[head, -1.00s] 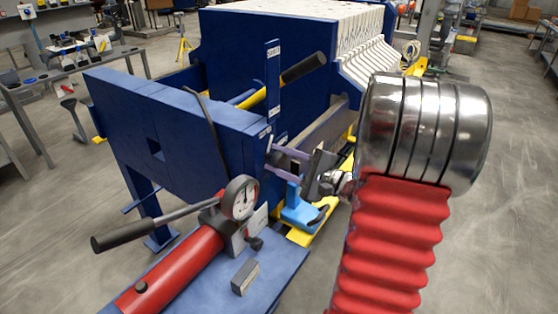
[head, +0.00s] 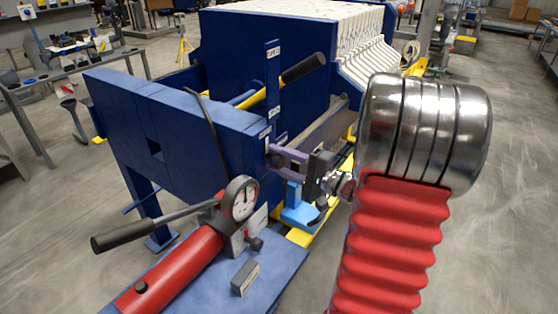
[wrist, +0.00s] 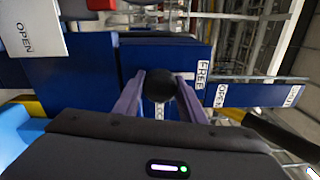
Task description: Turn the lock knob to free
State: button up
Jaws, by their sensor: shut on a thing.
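The lock knob (wrist: 161,85) is a round black knob on the blue end frame, seen in the wrist view between my two purple fingers. My gripper (wrist: 160,80) is shut on it, with one finger on each side. A white FREE label (wrist: 203,75) is right of the knob, and another small label, partly hidden, is just below it. In the head view my gripper (head: 270,154) reaches left to the right edge of the end frame (head: 190,135). The knob is mostly hidden by the fingers there, and which label it points at cannot be told.
A red hand pump (head: 185,262) with a pressure gauge (head: 240,198) and black-handled lever stands front left of my gripper. A yellow lever with a black grip (head: 303,68) rises behind. White filter plates (head: 375,62) are farther back. Grey floor is open at right.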

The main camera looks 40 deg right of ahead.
jog(key=shift+a+f, duration=0.2)
jog(key=shift+a, duration=0.05)
jog(key=o, duration=0.8)
jog(key=shift+o, duration=1.3)
jog(key=shift+d+r, duration=0.1)
jog(key=shift+d, duration=0.05)
jog(key=shift+s, duration=0.15)
jog(key=v, duration=1.3)
jog(key=shift+s, duration=0.25)
jog(key=shift+s+d, duration=0.1)
